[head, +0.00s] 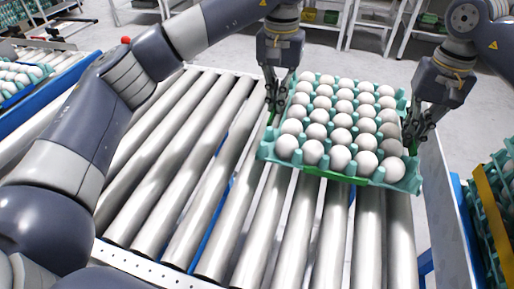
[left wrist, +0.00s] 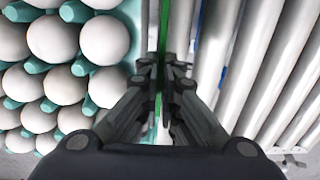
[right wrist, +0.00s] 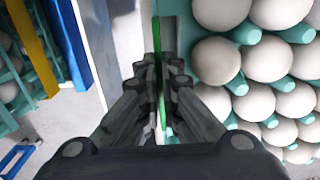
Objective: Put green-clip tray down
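The egg tray (head: 268,152) is teal and full of white eggs, with a bright green strip (head: 322,173) along its front edge. It is over the right part of the roller conveyor; I cannot tell whether it touches the rollers. My left gripper (head: 274,99) is at the tray's left side, its fingers closed together at the edge. In the left wrist view, a green clip (left wrist: 165,28) runs between the fingertips (left wrist: 165,72). My right gripper (head: 416,126) is closed at the right side. In the right wrist view, a green clip (right wrist: 157,35) shows between its fingertips (right wrist: 160,75).
The metal rollers (head: 185,150) are bare left of and in front of the tray. The conveyor's side rail (head: 438,190) is at the right. Stacked teal trays (head: 500,165) with a yellow strap stand beyond it. Another egg-filled tray (head: 38,74) is at far left. Shelves stand behind.

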